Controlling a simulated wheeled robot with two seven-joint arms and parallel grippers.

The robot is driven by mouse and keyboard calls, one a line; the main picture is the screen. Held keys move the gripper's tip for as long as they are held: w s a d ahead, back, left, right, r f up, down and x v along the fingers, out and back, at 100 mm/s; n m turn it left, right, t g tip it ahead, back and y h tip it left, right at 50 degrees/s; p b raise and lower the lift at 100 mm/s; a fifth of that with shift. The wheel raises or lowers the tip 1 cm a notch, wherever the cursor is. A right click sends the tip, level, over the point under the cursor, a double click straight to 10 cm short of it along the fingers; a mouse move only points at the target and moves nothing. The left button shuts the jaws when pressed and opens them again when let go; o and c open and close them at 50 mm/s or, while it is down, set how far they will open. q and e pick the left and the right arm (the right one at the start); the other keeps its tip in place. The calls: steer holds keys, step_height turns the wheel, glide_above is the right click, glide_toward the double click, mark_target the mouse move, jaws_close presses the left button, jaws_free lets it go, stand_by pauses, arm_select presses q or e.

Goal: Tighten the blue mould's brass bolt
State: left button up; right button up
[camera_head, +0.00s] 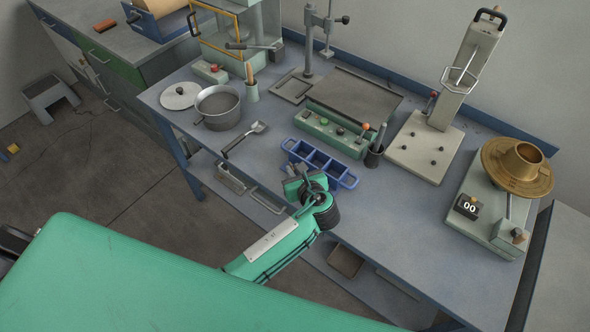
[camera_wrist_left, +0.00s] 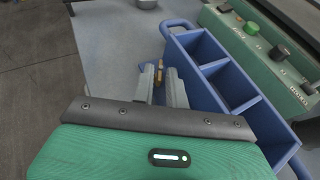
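The blue mould (camera_head: 319,163) is an open three-compartment box with a loop handle at each end, near the front edge of the bench in the head view. In the left wrist view the mould (camera_wrist_left: 200,46) lies to the right of my fingers. A small brass bolt (camera_wrist_left: 160,69) shows beside the mould's side wall, between the fingertips in that picture. My left gripper (camera_head: 297,181) is at the mould's front left; its two fingers (camera_wrist_left: 161,78) are apart. I cannot tell whether they touch the bolt. In the head view the bolt is hidden. My right gripper is out of view.
A green-fronted machine with knobs (camera_head: 335,133) stands just behind the mould. A scoop (camera_head: 244,139) and grey pot (camera_head: 220,108) lie to the left. A dark cup with tools (camera_head: 374,155) stands to the right.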

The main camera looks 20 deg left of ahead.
arm_select(q)
jaws_close()
